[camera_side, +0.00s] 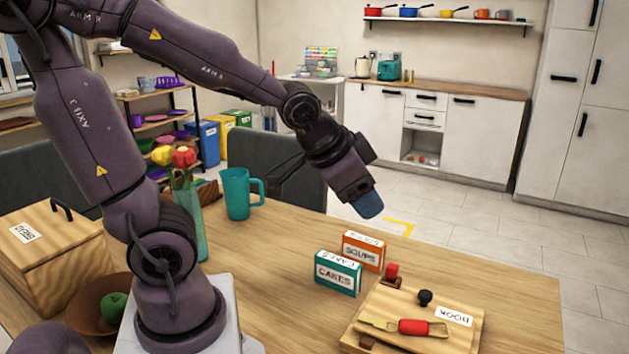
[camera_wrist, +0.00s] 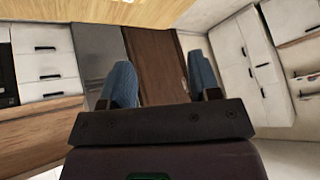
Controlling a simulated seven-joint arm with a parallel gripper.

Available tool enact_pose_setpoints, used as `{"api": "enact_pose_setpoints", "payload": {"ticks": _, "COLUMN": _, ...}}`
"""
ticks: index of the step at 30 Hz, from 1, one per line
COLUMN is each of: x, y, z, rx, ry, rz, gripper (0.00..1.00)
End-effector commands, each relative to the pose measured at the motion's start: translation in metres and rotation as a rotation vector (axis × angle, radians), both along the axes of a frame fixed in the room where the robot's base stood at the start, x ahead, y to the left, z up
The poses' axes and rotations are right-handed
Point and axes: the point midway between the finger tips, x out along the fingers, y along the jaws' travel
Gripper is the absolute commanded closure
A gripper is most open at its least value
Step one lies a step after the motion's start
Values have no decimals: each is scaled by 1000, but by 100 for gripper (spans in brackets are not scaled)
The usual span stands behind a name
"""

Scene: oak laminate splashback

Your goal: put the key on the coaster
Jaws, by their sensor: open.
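I cannot make out a key or a coaster in either view. My gripper (camera_side: 367,204) is in the air above the far side of the table in the side view, with a blue fingertip showing. In the wrist view my gripper (camera_wrist: 162,82) has its two blue fingers wide apart with nothing between them. The red-handled tool (camera_side: 412,327) with yellowish ends lies on the wooden board (camera_side: 464,335) at the table's front right, well away from my gripper.
A teal box marked CAKES (camera_side: 337,273) and an orange box marked SOUPS (camera_side: 363,250) stand left of the board. A teal jug (camera_side: 237,194), a flower vase (camera_side: 188,215), a bowl with a green apple (camera_side: 112,306) and a lidded wooden box (camera_side: 55,255) stand further left. The table's right end is clear.

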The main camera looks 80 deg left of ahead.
Motion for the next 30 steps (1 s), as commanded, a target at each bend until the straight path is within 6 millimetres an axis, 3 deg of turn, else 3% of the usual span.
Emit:
{"api": "enact_pose_setpoints", "payload": {"ticks": 1, "x": -15, "y": -9, "z": 15, "rx": -28, "ry": 5, "rz": 10, "gripper": 43}}
{"api": "enact_pose_setpoints", "payload": {"ticks": 3, "x": -36, "y": -20, "z": 27, "rx": -72, "ry": 38, "rz": 24, "gripper": 43}}
{"api": "enact_pose_setpoints", "payload": {"ticks": 8, "x": -71, "y": -37, "z": 41, "rx": -143, "ry": 95, "rz": 28, "gripper": 43}}
{"api": "enact_pose_setpoints", "payload": {"ticks": 10, "x": -79, "y": -40, "z": 44, "rx": -157, "ry": 109, "rz": 27, "gripper": 38}}
{"api": "enact_pose_setpoints", "payload": {"ticks": 24, "x": -83, "y": -42, "z": 43, "rx": -164, "ry": 123, "rz": 29, "gripper": 38}}
{"api": "enact_pose_setpoints", "payload": {"ticks": 30, "x": -73, "y": -41, "z": 23, "rx": -160, "ry": 238, "rz": 42, "gripper": 38}}
